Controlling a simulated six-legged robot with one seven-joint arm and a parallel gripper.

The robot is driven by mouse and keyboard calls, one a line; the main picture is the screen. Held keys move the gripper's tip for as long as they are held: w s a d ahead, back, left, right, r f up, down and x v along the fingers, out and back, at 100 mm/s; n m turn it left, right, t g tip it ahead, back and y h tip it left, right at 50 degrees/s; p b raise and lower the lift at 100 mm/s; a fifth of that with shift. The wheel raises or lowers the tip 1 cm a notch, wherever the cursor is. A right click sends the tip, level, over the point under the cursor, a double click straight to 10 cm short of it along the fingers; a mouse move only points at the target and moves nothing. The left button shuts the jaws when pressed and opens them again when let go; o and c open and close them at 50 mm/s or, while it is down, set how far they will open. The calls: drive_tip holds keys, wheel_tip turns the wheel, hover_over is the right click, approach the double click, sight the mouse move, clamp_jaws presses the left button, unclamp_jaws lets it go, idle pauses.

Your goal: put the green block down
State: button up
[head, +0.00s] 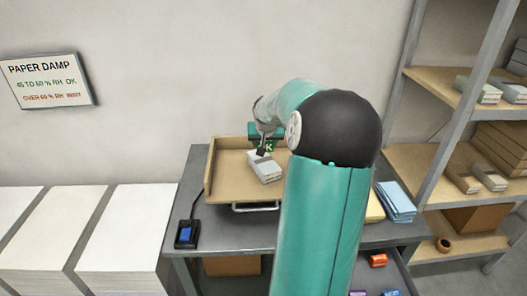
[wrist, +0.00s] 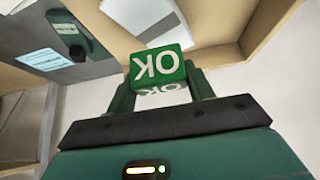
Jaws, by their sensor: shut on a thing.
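The green block (wrist: 158,64) is between the two fingers of my gripper (wrist: 160,80) in the wrist view. Its face reads OK, upside down in that view. In the head view the green block (head: 265,146) shows partly, above the tan tray (head: 226,180) on the grey table, behind my arm. My gripper is shut on the block. A pale grey block (head: 264,167) with a dark end lies in the tray, close to the green block in the picture. Whether the green block touches anything below it cannot be told.
A black device with a blue screen (head: 186,234) sits at the table's left. Light blue sheets (head: 396,202) lie at the right, near a shelf rack (head: 425,165). An open drawer below holds an orange block (head: 378,260) and others. White paper stacks (head: 125,235) stand left.

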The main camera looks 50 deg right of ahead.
sight(263, 160)
drive_tip(key=shift+x, duration=1.05)
drive_tip(key=shift+w+d+f, duration=0.1)
drive_tip(key=shift+w+f, duration=0.1)
drive_tip(key=shift+f, duration=0.7)
drive_tip(key=shift+w+d+f, duration=0.1)
drive_tip(key=shift+w+f, duration=0.1)
drive_tip(key=shift+f, duration=0.65)
drive_tip(key=shift+f, duration=0.1)
drive_tip(key=o, duration=1)
drive_tip(key=shift+c, duration=0.2)
